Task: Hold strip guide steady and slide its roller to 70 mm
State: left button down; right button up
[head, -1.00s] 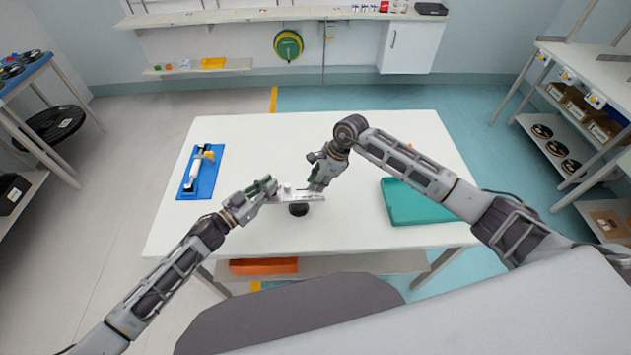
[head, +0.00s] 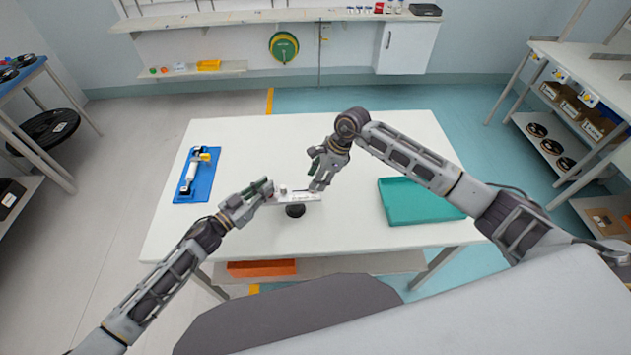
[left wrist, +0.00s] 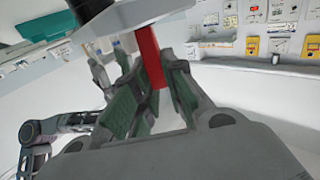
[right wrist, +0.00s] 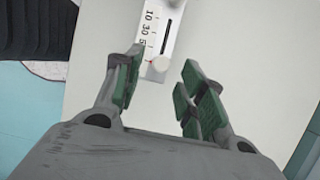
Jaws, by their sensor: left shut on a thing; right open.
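The strip guide (head: 305,197) is a pale bar standing over the white table on a round black base (head: 295,211). My left gripper (head: 268,189) is at its left end. In the left wrist view its fingers (left wrist: 155,85) are closed around a red part (left wrist: 150,55). My right gripper (head: 317,187) is at the guide's right end. In the right wrist view its fingers (right wrist: 158,78) are apart, with a round white knob (right wrist: 158,66), apparently the roller, just ahead between the tips.
A blue tray (head: 205,180) with a white and yellow tool lies on the table's left. A teal tray (head: 420,205) lies to the right, near my right arm. The table (head: 250,145) is clear behind the guide. An orange bin (head: 262,268) sits below.

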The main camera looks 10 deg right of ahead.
jog(key=v, duration=0.9)
jog(key=shift+r, duration=0.15)
pick_arm(q)
jog(key=c, duration=1.4)
grip_release()
jog(key=shift+s, duration=0.1)
jog(key=shift+v, duration=5.9)
